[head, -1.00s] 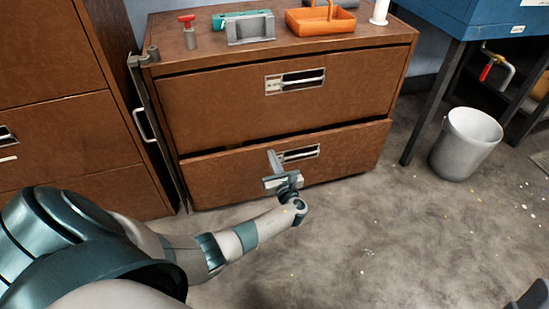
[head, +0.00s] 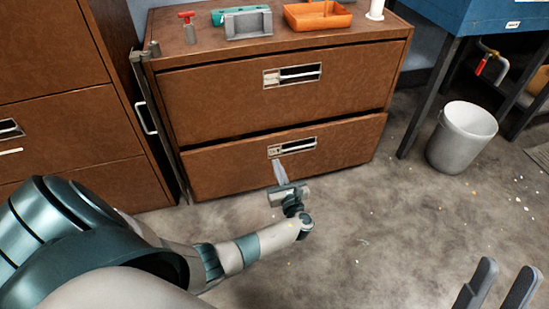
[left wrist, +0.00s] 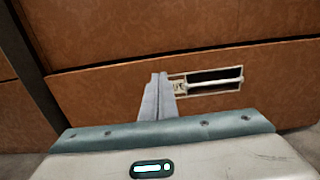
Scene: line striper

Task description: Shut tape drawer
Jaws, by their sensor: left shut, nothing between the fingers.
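The cabinet's lower drawer (head: 230,168) has a brown front and a recessed handle (head: 292,146). A dark gap shows along its top edge, and its front looks slightly proud of the cabinet. My left gripper (head: 278,164) is shut and empty, just below the handle in the head view. In the left wrist view its fingertips (left wrist: 159,76) overlap the lower drawer front (left wrist: 100,93), just left of the handle (left wrist: 212,84). I cannot tell whether they touch the front. My right gripper (head: 497,283) is open and empty at the lower right, over the floor.
The upper drawer (head: 230,102) looks closed. A red-handled tool (head: 187,28), a grey holder (head: 248,23) and an orange tray (head: 318,15) sit on top. A white bin (head: 462,137) stands by the blue bench (head: 480,20) at right. Floor ahead is mostly clear.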

